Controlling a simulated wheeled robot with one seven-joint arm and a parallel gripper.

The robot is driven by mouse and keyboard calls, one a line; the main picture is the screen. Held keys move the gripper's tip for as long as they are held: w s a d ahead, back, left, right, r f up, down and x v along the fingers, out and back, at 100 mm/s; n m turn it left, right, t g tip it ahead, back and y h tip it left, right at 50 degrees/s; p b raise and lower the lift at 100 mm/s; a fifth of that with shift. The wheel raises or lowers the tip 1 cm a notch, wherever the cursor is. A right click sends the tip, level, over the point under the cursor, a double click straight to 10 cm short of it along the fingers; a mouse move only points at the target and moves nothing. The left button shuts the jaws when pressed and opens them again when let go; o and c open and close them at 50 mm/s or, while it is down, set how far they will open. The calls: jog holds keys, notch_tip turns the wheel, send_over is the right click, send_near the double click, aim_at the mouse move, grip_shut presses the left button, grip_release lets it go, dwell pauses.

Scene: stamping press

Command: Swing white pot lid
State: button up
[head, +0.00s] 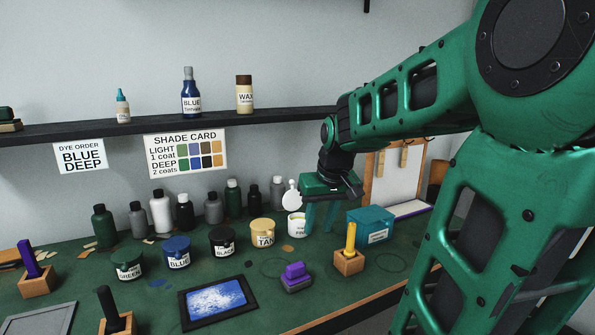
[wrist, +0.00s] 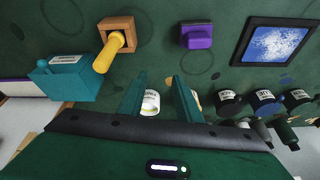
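The white pot (head: 297,227) stands on the green bench at the right end of the row of dye pots. A round white disc with a small knob, which looks like its lid (head: 292,201), stands upright at the pot's back edge. My gripper (head: 319,230) points down just right of the pot, its two green fingers apart with nothing held between them. In the wrist view the fingers (wrist: 160,75) are spread, and the labelled white pot (wrist: 150,104) shows partly in the gap beyond them. I cannot tell whether a finger touches the pot or lid.
Green (head: 128,265), blue (head: 177,253), black (head: 222,243) and tan (head: 262,234) pots stand to the left. A teal box (head: 371,225) and a yellow-handled block (head: 348,262) stand close right. Bottles line the back. A purple-topped block (head: 296,278) lies in front.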

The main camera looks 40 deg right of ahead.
aim_at(293, 181)
jog(key=w+d+r+n+t, duration=0.15)
jog(key=w+d+r, duration=0.25)
jog(key=w, duration=0.4)
jog(key=w+d+r+n+t, duration=0.1)
jog(key=w+d+r+t, duration=0.3)
jog(key=w, duration=0.5)
jog(key=shift+m+g+h, duration=0.25)
jog(key=shift+g+h, duration=0.05)
jog(key=shift+g, duration=0.35)
jog(key=x, duration=0.7)
jog(key=shift+w+d+f, duration=0.2)
jog(key=shift+w+d, duration=0.1)
jog(key=shift+d, duration=0.15)
jog(key=shift+r, duration=0.2)
jog(key=c, duration=0.8)
